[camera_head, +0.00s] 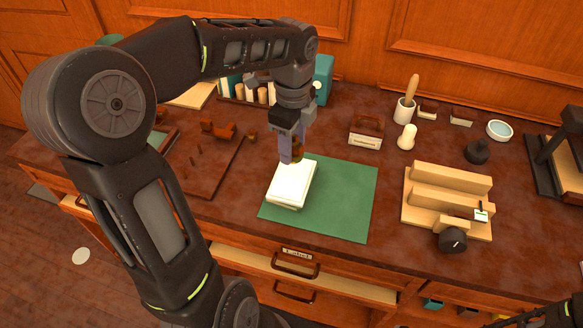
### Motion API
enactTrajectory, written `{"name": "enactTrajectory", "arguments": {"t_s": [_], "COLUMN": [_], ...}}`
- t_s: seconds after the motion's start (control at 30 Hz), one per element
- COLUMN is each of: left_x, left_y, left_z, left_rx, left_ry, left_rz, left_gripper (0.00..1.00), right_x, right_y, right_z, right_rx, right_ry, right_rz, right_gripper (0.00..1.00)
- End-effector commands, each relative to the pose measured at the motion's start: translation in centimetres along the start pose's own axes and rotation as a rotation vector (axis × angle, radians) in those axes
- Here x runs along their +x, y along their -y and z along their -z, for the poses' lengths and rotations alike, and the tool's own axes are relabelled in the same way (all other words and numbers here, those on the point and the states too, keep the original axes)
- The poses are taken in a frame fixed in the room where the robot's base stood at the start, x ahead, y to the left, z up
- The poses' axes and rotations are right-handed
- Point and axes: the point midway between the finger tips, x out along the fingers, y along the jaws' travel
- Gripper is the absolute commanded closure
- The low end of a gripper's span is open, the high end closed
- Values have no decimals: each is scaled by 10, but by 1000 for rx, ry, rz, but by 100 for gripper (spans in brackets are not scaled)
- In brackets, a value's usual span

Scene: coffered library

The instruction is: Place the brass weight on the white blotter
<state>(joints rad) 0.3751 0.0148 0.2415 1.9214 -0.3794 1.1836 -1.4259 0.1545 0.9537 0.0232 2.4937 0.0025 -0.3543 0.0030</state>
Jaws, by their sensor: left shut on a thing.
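My left gripper (291,153) points down above the back edge of a thick white pad, which I take for the white blotter (291,186). The pad lies on a green mat (345,200) near the front of the desk. The gripper is shut on a small brown-gold thing, which I take for the brass weight (298,150). The fingers hide most of it. I cannot tell whether it touches the pad. My right gripper is not in view.
A wooden stepped stand (447,197) with a dark round knob in front is to the right. A mortar with pestle (405,108), a dark stamp (477,151) and a small labelled box (366,131) stand behind. A brown tray (208,175) lies left. The green mat's right half is clear.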

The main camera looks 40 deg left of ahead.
Motion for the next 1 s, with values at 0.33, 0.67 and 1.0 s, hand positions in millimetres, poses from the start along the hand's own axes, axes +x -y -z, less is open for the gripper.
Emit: {"name": "enactTrajectory", "arguments": {"t_s": [0.33, 0.67, 1.0], "left_x": [36, 46, 73], "left_y": [1, 0, 0], "left_z": [0, 0, 0], "left_rx": [-2, -2, -2], "left_ry": [1, 0, 0], "left_rz": [2, -3, 1], "left_gripper": [100, 100, 100], "right_x": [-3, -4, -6], "right_y": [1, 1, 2], "right_z": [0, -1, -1], "right_rx": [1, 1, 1], "right_ry": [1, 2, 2], "right_rz": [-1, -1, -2], "right_gripper": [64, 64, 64]}}
